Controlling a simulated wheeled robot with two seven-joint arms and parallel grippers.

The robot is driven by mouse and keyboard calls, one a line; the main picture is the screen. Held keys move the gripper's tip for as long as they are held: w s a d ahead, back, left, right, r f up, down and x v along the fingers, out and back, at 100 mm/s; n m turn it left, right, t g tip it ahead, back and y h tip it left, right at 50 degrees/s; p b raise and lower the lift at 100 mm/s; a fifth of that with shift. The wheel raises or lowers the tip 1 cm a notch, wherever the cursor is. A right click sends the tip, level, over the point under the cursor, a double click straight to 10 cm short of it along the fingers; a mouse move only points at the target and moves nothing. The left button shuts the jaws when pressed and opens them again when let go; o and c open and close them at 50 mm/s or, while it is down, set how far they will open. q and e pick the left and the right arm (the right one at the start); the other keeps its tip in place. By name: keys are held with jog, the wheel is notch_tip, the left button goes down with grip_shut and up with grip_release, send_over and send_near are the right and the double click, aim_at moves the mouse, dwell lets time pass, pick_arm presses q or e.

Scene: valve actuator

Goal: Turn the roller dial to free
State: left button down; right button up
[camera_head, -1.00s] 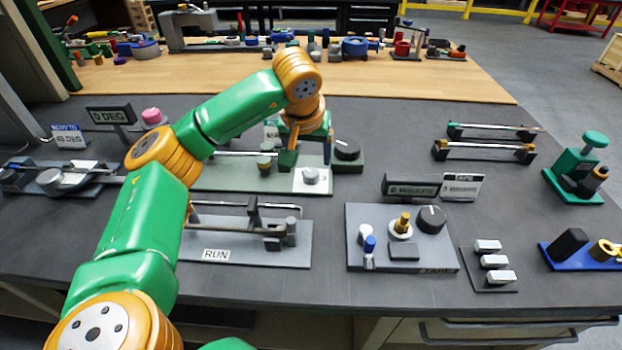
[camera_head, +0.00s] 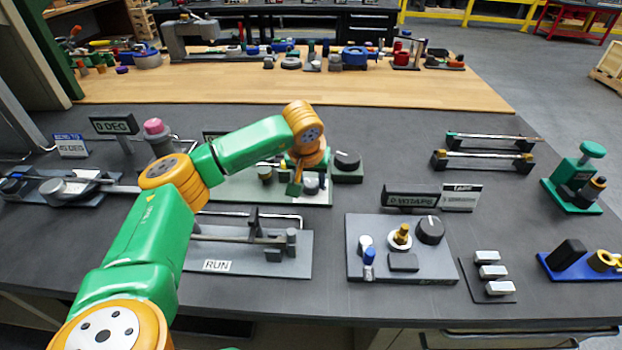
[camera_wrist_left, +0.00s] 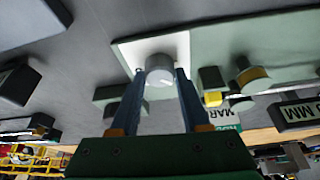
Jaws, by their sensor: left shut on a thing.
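A small grey round dial (camera_head: 312,185) stands on the white square at the right end of a grey-green plate (camera_head: 235,190). It also shows in the left wrist view (camera_wrist_left: 160,70), between the two fingers. My left gripper (camera_head: 296,186) reaches down to it, and in the wrist view its fingers (camera_wrist_left: 160,82) are shut on the dial's sides. A light pointer mark shows on the dial's face. The arm partly hides the plate and the sign behind it. I cannot read a "free" mark. My right gripper is not in view.
A fixture with a RUN label (camera_head: 216,265) lies in front. A knob panel (camera_head: 400,268) is at front right.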

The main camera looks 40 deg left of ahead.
pick_arm(q)
jog(key=n+y+p, duration=0.1)
jog(key=n, duration=0.2)
jog(key=shift+w+r+n+g, duration=0.1)
jog(key=shift+r+n+g, duration=0.05)
jog(key=shift+n+g, duration=0.2)
jog(key=shift+d+n+g+y+p, duration=0.1)
jog(key=shift+n+g+y+p, duration=0.55)
jog(key=shift+n, duration=1.3)
jog(key=shift+w+n, duration=0.1)
jog(key=shift+n, duration=0.2)
jog(key=shift+c, duration=1.9)
grip_release()
